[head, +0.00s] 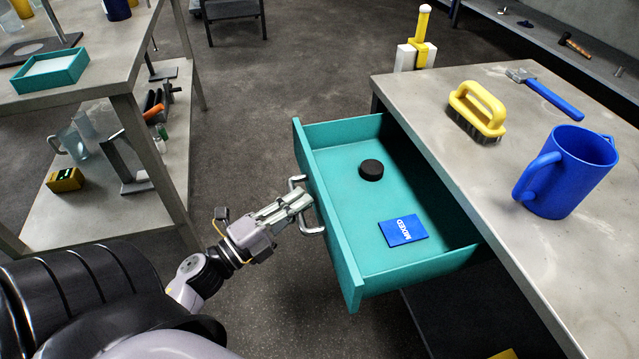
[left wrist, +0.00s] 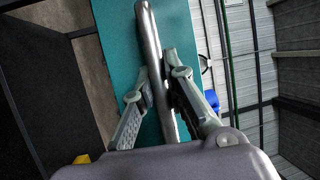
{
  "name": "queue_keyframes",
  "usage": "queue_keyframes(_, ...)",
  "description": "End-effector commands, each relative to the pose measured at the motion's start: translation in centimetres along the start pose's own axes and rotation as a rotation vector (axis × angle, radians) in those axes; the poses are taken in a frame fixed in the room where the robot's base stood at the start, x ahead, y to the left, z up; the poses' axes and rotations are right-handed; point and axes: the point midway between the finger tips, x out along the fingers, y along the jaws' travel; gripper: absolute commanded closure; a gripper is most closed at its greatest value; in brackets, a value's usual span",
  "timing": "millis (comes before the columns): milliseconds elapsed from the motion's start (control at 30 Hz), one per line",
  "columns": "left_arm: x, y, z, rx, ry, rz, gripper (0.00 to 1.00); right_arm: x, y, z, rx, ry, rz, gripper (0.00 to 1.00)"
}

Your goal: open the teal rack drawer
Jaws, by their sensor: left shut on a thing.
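The teal drawer (head: 337,228) is pulled well out of the grey table on the right in the head view. Its inside shows a black round puck (head: 371,170) and a blue card marked MIXED (head: 403,231). A metal bar handle (head: 312,229) is on its front. My left gripper (head: 305,200) is at the handle, its fingers shut on the bar. In the left wrist view the handle (left wrist: 150,45) runs between the two fingers (left wrist: 160,92), with the teal drawer front (left wrist: 122,45) behind. My right gripper is not in view.
A shelf table (head: 110,75) with a teal tray (head: 50,71) stands at left. Open floor (head: 290,85) lies between.

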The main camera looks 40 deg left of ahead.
Motion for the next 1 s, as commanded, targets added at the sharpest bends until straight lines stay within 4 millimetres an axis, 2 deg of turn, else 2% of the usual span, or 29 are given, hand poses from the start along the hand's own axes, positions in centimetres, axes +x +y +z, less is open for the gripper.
queue_keyframes(200,-1.04,-0.1,0.41,-0.003,-0.001,0.002,1.0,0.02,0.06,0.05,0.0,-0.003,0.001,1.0)
queue_keyframes(567,-1.1,-0.12,0.43,-0.004,0.0,0.001,1.0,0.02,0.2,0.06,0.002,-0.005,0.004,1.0)
queue_keyframes(600,-1.1,-0.12,0.43,-0.004,-0.001,0.001,0.86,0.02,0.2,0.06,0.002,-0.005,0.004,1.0)
queue_keyframes(900,-1.07,-0.17,0.44,-0.002,0.0,0.0,0.67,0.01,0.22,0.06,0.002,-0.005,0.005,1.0)
queue_keyframes(1000,-1.06,-0.18,0.44,-0.001,0.0,0.0,0.67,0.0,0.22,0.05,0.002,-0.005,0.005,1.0)
